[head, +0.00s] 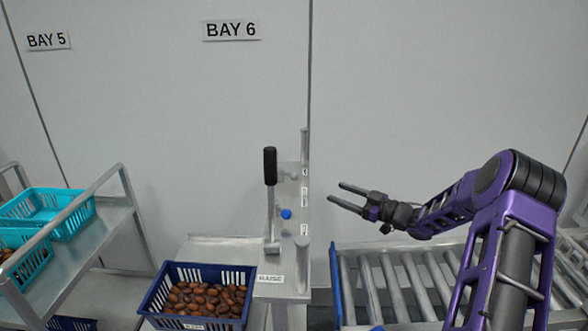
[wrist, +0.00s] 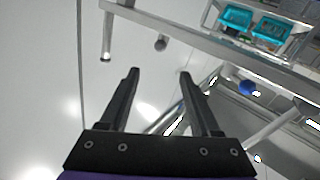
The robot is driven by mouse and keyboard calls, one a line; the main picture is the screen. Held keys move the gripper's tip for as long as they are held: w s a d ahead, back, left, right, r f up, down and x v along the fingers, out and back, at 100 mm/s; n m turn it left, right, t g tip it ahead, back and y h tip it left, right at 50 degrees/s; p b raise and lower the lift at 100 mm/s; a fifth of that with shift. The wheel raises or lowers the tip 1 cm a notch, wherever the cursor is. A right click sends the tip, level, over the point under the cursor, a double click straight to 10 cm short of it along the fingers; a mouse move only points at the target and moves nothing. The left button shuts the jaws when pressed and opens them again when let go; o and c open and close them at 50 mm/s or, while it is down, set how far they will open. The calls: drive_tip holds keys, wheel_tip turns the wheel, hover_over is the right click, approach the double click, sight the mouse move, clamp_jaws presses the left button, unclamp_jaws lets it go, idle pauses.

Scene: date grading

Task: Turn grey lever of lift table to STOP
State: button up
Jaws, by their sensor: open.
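The lift table's lever (head: 270,215) has a grey shaft and a black grip. It stands upright on the left side of a grey control post (head: 302,235). A RAISE label (head: 270,278) sits below it; the other labels on the post are too small to read. A blue knob (head: 286,214) is beside the shaft, and a blue ball also shows in the wrist view (wrist: 248,88). My gripper (head: 337,192) is open and empty, to the right of the post and apart from it. In the wrist view my gripper's fingers (wrist: 159,72) are spread with nothing between them.
A navy crate (head: 250,292) of brown dates stands left of the post. A cart (head: 95,240) with turquoise crates (head: 75,222) is at far left. A roller conveyor (head: 400,285) lies at right below my arm.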

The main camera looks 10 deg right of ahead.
sight(297, 177)
drive_tip(key=x, duration=1.7)
drive_tip(key=shift+w+a+f+p, duration=0.1)
drive_tip(key=shift+w+f+p, duration=0.05)
drive_tip(key=shift+p, duration=0.25)
clamp_jaws()
